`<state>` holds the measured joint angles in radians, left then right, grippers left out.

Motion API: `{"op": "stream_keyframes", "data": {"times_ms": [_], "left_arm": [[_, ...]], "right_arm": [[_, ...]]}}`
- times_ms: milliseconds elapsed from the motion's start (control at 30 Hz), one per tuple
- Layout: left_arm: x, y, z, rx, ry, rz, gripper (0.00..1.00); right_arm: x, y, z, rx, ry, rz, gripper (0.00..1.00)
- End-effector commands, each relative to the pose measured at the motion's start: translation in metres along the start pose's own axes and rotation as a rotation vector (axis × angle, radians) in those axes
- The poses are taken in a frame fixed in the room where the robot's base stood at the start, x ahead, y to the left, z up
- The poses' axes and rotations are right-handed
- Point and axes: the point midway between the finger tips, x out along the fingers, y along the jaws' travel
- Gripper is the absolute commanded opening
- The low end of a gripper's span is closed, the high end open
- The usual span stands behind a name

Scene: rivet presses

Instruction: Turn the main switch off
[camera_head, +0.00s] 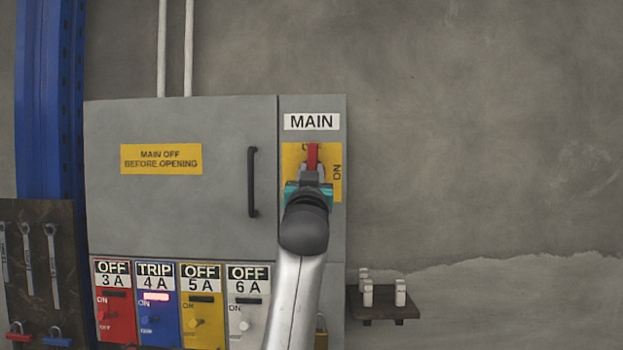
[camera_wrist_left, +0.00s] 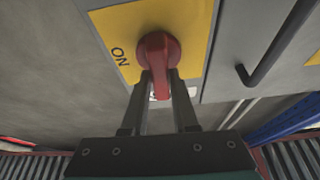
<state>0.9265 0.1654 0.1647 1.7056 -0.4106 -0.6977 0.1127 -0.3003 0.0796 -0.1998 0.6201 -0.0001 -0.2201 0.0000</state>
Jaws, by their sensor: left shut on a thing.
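The main switch is a red rotary handle (camera_head: 312,155) on a yellow plate (camera_head: 289,160) under the MAIN label. It points upward in the head view, toward lettering at the plate's top that it mostly hides. The ON mark is at the plate's right side. My left gripper (camera_head: 312,171) covers the lower part of the switch. In the left wrist view, my left gripper's fingers (camera_wrist_left: 158,80) are shut on the red handle (camera_wrist_left: 156,52), one on each side. ON shows left of the hub there. My right gripper is not in view.
The grey cabinet door (camera_head: 190,215) has a black pull handle (camera_head: 252,181) left of the switch. Several coloured breaker panels (camera_head: 157,310) sit below. A small dark shelf (camera_head: 383,308) with white pieces is at lower right.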

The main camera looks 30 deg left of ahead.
Motion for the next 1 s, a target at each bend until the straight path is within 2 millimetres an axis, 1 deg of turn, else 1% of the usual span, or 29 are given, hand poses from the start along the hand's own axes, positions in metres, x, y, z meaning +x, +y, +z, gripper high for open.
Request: {"op": "stream_keyframes", "data": {"times_ms": [233, 700, 733, 900, 1000], "left_arm": [[-0.0001, 0.0005, 0.0011, -0.059, -0.003, -0.023, 0.0], [0.0001, 0.0, 0.0001, -0.07, -0.001, -0.027, 0.0], [0.0001, 0.0, 0.0001, -0.07, -0.001, -0.027, 0.3], [0.0, -0.0002, -0.0001, -0.069, 0.0, -0.028, 0.49], [0.0, -0.0002, -0.0002, -0.068, 0.0, -0.028, 0.57]], "right_arm": [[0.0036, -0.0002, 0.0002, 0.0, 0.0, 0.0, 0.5], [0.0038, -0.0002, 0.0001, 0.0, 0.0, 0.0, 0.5], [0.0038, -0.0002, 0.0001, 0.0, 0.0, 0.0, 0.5], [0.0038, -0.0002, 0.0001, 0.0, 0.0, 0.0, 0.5], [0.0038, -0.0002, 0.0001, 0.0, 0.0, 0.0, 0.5]]}}
